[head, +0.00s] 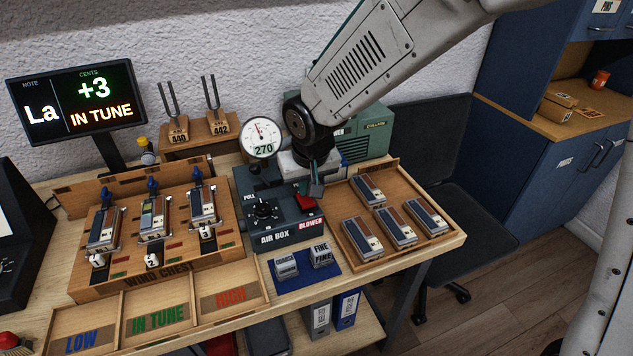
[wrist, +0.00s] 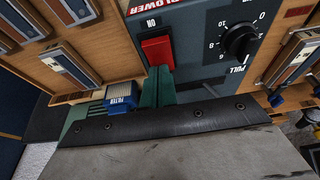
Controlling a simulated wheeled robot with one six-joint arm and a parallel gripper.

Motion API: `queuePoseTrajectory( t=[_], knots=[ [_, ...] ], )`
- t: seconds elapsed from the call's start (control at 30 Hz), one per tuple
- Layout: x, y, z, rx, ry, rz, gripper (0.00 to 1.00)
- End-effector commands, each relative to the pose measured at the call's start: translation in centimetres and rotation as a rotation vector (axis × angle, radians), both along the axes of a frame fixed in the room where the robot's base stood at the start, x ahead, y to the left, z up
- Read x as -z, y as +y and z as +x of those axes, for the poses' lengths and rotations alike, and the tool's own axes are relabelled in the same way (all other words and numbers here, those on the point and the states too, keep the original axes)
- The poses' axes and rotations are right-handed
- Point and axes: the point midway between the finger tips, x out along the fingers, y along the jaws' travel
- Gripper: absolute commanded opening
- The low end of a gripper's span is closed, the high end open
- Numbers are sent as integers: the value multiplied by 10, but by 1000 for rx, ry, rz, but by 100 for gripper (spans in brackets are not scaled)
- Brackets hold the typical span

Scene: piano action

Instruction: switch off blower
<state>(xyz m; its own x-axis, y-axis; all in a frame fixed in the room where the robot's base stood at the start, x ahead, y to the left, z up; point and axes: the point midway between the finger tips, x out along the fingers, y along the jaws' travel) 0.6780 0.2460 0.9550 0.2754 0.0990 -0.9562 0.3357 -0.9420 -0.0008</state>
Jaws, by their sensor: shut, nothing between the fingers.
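The red blower switch (head: 306,203) sits on the dark air box (head: 272,236), beside the BLOWER label. In the wrist view the red rocker (wrist: 157,51) is close, with the ON mark just above it. My gripper (head: 317,189) is shut and empty, pointing down right over the switch. In the wrist view its teal fingertips (wrist: 160,71) are at the rocker's lower edge; I cannot tell whether they touch it. The green blower (head: 370,129) stands behind, partly hidden by my arm.
A round gauge (head: 261,137) reads 270. A black PULL knob (head: 263,210) is left of the switch. A wooden tray (head: 367,200) with several reed blocks lies to the right. The wind chest (head: 157,279) is on the left. The display (head: 73,102) reads La, +3, IN TUNE.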

Motion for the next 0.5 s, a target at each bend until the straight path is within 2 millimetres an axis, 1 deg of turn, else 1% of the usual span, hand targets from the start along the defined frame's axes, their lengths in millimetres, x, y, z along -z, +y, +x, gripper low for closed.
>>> queuePoseTrajectory(
  t=[0.27, 0.5],
  knots=[
    [1, -1, -3, -1, 3, -3, 0],
    [1, -5, -13, 1, 4, -3, 0]
  ],
)
